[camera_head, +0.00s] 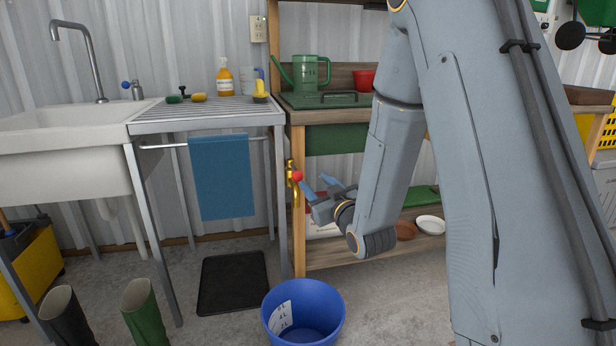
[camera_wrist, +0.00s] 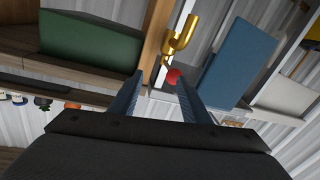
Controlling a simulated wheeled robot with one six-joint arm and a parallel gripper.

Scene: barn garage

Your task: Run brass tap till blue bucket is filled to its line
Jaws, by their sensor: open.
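The brass tap (camera_head: 290,168) is fixed to a wooden post, with a red knob (camera_head: 297,176) on it. The blue bucket (camera_head: 332,304) stands upright on the floor below the tap. A white scale with litre marks is on its inner wall; I see no clear water surface in it, and no stream from the tap. My gripper (camera_head: 317,184) is open and empty, just right of the knob. In the wrist view, the brass tap (camera_wrist: 181,42) and red knob (camera_wrist: 173,76) show ahead, the knob between the lines of my open fingers (camera_wrist: 158,88), apparently just beyond the tips.
A blue towel (camera_head: 222,176) hangs on a rail left of the tap. A wooden bench with a watering can (camera_head: 308,75) stands behind my arm. A white sink (camera_head: 60,130) is at left.

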